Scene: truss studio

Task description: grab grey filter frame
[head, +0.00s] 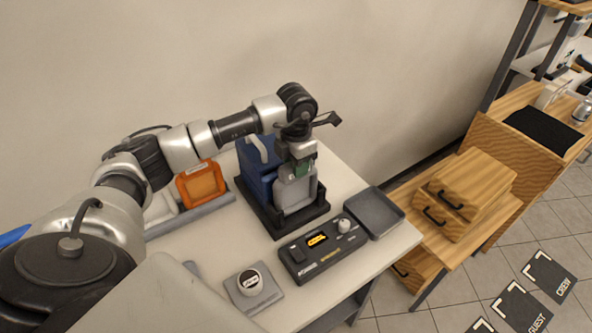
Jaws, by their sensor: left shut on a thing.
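The grey filter frame (297,194) stands upright in the black base of the blue unit (257,170), on the light table. My left gripper (301,166) comes down from above and is shut on its top edge. The gripper hides part of that edge, and I cannot tell whether the frame's bottom touches the base. My right gripper is not in view.
An orange frame (203,183) and a whitish frame (160,209) stand in a grey rack at the left. Wooden drawers (468,192) stand at the right.

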